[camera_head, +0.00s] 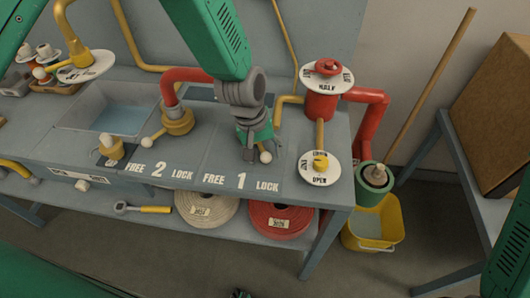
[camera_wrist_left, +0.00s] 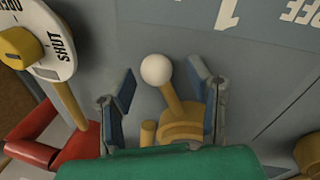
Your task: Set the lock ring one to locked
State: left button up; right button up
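Lock ring one is a yellow collar with a short lever ending in a white ball (camera_head: 265,156), behind the "FREE 1 LOCK" lettering (camera_head: 241,182) on the grey bench. The collar (camera_wrist_left: 182,130) and white ball (camera_wrist_left: 156,69) show clearly in the left wrist view. The lever points toward the bench front, the ball lying between the FREE and LOCK words, nearer LOCK. My left gripper (camera_head: 252,150) reaches down over the ring and hides most of the collar. In the wrist view the fingers (camera_wrist_left: 164,95) are open, one on each side of the lever, with visible gaps.
Lock ring two (camera_head: 178,120) sits left, on a red pipe. A red valve with a white HALF dial (camera_head: 327,78) and a yellow knob on a SHUT/OPEN dial (camera_head: 319,167) stand close on the right. Coiled hoses (camera_head: 281,219) lie on the shelf below.

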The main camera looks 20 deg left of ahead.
pick_arm(q)
jog(key=shift+s+d, duration=0.1)
jog(key=shift+s, duration=0.05)
jog(key=shift+r, duration=0.2)
notch_tip(320, 180, up, 11)
jog(key=a, duration=0.2)
jog(key=shift+s, duration=0.45)
jog(key=shift+a, duration=0.1)
jog(key=shift+s, duration=0.1)
